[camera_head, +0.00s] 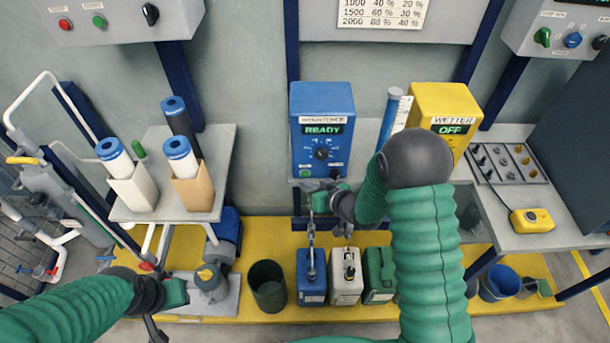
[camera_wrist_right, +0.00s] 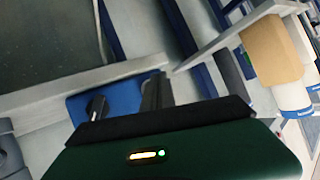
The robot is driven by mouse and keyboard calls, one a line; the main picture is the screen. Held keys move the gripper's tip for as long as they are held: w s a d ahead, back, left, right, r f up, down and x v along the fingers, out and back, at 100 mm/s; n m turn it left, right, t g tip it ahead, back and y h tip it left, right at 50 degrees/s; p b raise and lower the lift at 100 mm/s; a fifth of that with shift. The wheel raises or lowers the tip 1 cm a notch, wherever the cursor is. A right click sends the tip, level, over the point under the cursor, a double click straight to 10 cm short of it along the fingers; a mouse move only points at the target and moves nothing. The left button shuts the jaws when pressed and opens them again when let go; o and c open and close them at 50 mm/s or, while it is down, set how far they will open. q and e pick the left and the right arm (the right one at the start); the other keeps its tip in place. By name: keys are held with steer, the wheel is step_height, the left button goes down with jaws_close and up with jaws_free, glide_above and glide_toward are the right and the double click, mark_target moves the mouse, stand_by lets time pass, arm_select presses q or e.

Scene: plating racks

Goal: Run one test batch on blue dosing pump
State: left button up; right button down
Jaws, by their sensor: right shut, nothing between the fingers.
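The blue dosing pump (camera_head: 322,125) stands on the shelf at the middle of the head view. Its display reads READY in green, and a dark round dial sits below the display. My right gripper (camera_head: 319,201) is shut and empty, just below and in front of the pump's lower face. Any contact with the pump cannot be made out. In the right wrist view, a blue surface with a dark knob (camera_wrist_right: 97,107) shows beyond the green gripper housing. My left gripper (camera_head: 172,294) is low at the left, beside a grey pump-like unit; its fingers are unclear.
The yellow pump (camera_head: 446,112) reads OFF. Blue (camera_head: 311,278), white (camera_head: 345,277) and green (camera_head: 379,275) canisters stand on the yellow floor platform below. A dark bucket (camera_head: 268,287) stands left of them. Filter cartridges occupy the left shelf (camera_head: 222,160). A yellow device (camera_head: 532,220) lies on the right bench.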

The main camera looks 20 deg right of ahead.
stand_by(0.7)
steer(key=shift+w+d, duration=0.1)
steer(key=shift+w, duration=0.25)
steer(key=shift+w+d+r, duration=0.1)
steer(key=shift+w+d, duration=0.05)
steer(key=shift+w, duration=0.35)
stand_by(0.8)
steer(key=shift+s+a+p, duration=0.25)
steer(key=shift+s+p, duration=0.05)
steer(key=shift+s, duration=0.6)
steer(key=s, duration=0.2)
steer(key=s+a, duration=0.1)
steer(key=s, duration=0.1)
steer(key=shift+s+a, duration=0.2)
steer(key=shift+s, duration=0.2)
